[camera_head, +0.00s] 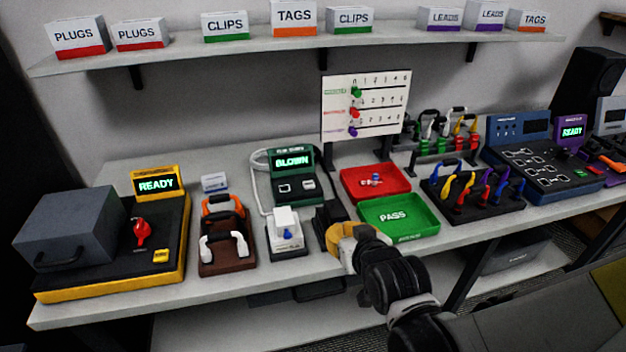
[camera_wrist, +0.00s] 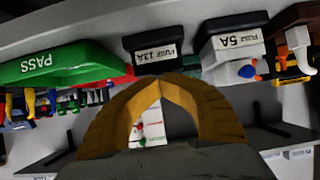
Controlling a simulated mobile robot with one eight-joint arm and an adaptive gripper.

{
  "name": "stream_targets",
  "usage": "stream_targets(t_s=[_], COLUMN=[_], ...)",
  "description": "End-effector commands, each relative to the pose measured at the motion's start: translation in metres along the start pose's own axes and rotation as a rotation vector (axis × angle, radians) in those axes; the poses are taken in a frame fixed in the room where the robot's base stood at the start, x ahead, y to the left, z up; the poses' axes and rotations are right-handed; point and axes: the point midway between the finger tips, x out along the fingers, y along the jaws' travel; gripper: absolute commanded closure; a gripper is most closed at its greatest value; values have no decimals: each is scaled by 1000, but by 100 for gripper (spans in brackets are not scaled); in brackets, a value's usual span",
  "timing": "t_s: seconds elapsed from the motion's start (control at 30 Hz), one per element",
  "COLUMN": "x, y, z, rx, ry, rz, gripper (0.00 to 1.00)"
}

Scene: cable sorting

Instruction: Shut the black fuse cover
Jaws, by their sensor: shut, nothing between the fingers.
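The black fuse box (camera_head: 329,214) stands on the bench between the white fuse box and the green tray. Its lower part is hidden behind my gripper in the head view, and I cannot tell how its cover sits. In the wrist view the black box (camera_wrist: 150,42), labelled FUSE 13A, shows upside down just beyond my fingertips. My gripper (camera_head: 338,236) has ochre fingers, shut and empty, in front of the black box near the bench's front edge. In the wrist view the fingertips (camera_wrist: 162,84) meet; contact with the box is unclear.
A white fuse box (camera_head: 285,226) with a blue part stands left of the black one. A green PASS tray (camera_head: 425,229) is close on the right, with a red tray (camera_head: 352,190) behind. A green tester (camera_head: 290,186) reads BLOWN.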

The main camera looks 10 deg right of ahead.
Motion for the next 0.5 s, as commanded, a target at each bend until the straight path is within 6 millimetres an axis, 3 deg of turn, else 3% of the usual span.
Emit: stream_targets(t_s=[0.03,0.13,0.5], x=[0,0,0], y=[0,0,0], z=[7,6,3], rx=[0,0,0], ry=[-17,-16,-13], rz=[0,0,0], gripper=[93,62,62])
